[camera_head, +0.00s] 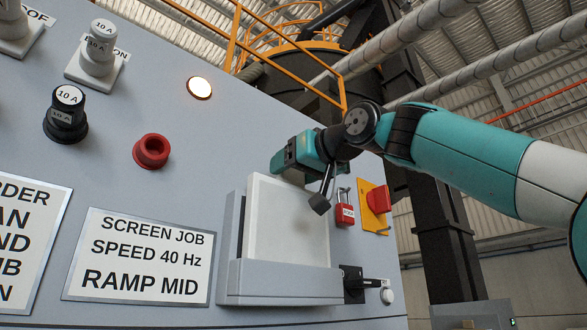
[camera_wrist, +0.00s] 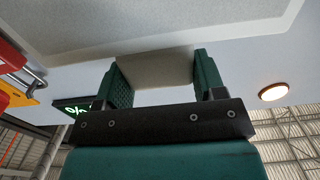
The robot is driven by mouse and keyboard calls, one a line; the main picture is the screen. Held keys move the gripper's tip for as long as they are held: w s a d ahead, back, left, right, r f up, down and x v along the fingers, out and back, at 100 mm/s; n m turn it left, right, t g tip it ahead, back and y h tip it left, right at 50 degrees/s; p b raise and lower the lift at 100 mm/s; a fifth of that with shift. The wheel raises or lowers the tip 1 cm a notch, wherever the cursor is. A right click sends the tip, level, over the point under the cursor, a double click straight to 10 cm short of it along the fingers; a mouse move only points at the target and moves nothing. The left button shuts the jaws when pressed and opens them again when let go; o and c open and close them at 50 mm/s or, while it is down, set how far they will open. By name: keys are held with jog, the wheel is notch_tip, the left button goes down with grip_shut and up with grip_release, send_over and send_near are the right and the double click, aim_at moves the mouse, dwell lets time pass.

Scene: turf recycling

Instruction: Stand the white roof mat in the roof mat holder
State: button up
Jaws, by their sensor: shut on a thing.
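The white roof mat (camera_head: 287,222) is a pale, flat square standing nearly upright at the roof mat holder (camera_head: 280,285), a grey bracket on the sloping panel. The mat's lower edge is hidden behind the holder's front lip, so I cannot tell whether it touches the bottom. My gripper (camera_head: 304,163) is at the mat's top edge. In the wrist view my gripper (camera_wrist: 160,80) has its green fingers on either side of a pale tab (camera_wrist: 155,68), which appears to join the mat (camera_wrist: 150,22).
A red padlock (camera_head: 344,211) and a red switch on a yellow plate (camera_head: 375,206) are right of the holder. A black latch (camera_head: 357,284) is at its lower right. A sign (camera_head: 140,257), a red socket (camera_head: 152,151) and a lit lamp (camera_head: 199,88) are to the left.

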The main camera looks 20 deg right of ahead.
aim_at(291, 219)
jog(key=shift+f+b, duration=0.95)
jog(key=shift+f, duration=0.15)
jog(key=o, duration=1.2)
jog(key=shift+o, duration=0.2)
